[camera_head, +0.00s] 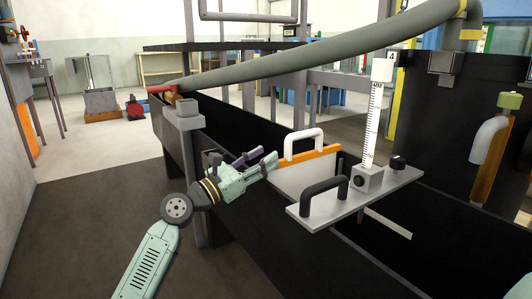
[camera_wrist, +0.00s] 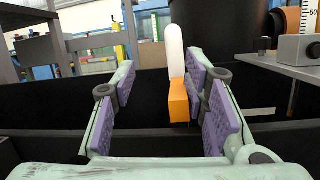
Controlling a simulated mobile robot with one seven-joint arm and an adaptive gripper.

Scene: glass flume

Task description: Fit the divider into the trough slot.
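The divider (camera_head: 304,181) is a pale panel with an orange top edge and a white loop handle (camera_head: 304,143). In the head view it stands upright in the black trough (camera_head: 240,142), its lower part hidden by the trough wall. My gripper (camera_head: 266,158) is at the left end of the divider, above the near trough wall. In the wrist view my gripper (camera_wrist: 159,68) is open, its purple pads wide apart. The divider's orange edge (camera_wrist: 179,100) and white handle (camera_wrist: 175,50) show end-on between the fingers, close to the right one. I cannot make out the slot.
A grey plate (camera_head: 340,205) with a black handle (camera_head: 324,192) and an upright scale (camera_head: 373,125) lies across the trough, right of the divider. A thick grey hose (camera_head: 320,55) arches above. A second orange-edged panel with a pale handle (camera_head: 488,140) stands at far right.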

